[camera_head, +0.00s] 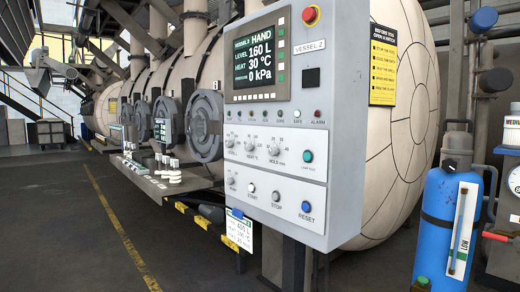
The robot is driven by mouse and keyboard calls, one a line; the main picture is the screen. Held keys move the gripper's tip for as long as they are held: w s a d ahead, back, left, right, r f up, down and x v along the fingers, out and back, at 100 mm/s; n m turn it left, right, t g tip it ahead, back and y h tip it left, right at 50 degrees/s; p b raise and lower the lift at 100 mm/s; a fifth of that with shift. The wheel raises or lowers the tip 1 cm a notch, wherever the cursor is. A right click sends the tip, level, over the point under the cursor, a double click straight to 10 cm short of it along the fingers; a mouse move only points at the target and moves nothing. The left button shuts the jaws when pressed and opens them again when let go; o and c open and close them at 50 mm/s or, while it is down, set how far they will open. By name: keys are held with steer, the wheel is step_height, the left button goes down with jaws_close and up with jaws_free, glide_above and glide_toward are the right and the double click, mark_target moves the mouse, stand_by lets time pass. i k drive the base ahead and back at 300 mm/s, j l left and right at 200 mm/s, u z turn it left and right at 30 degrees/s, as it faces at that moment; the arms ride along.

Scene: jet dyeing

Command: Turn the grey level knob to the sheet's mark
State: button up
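The grey control panel (285,120) of vessel 2 stands in the middle. Its row of three grey knobs holds the leftmost knob (230,141), which looks like the level knob, then the heat knob (250,145) and the hold knob (274,148). The pointer direction on the leftmost knob is too small to tell. The screen (257,60) reads HAND, level 160 L, heat 30 °C and 0 kPa. A white sheet (240,231) hangs under the panel's lower left edge; its small figures and any mark are not clearly legible. My gripper is not in view.
Below the knobs are a smaller knob (231,181), a white start button (251,187), a stop button (276,196) and a blue reset button (305,206). A red emergency button (311,15) tops the panel. A blue cylinder (446,228) stands right. The floor (75,235) at left is open.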

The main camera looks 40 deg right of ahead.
mark_target(229, 145)
steer(key=i+j+z, duration=0.15)
steer(key=j+z, duration=0.2)
steer(key=i+j+z, duration=0.15)
steer(key=z, duration=0.25)
steer(key=j+z, duration=0.35)
steer(key=i+j+z, duration=0.1)
steer(key=j+z, duration=0.3)
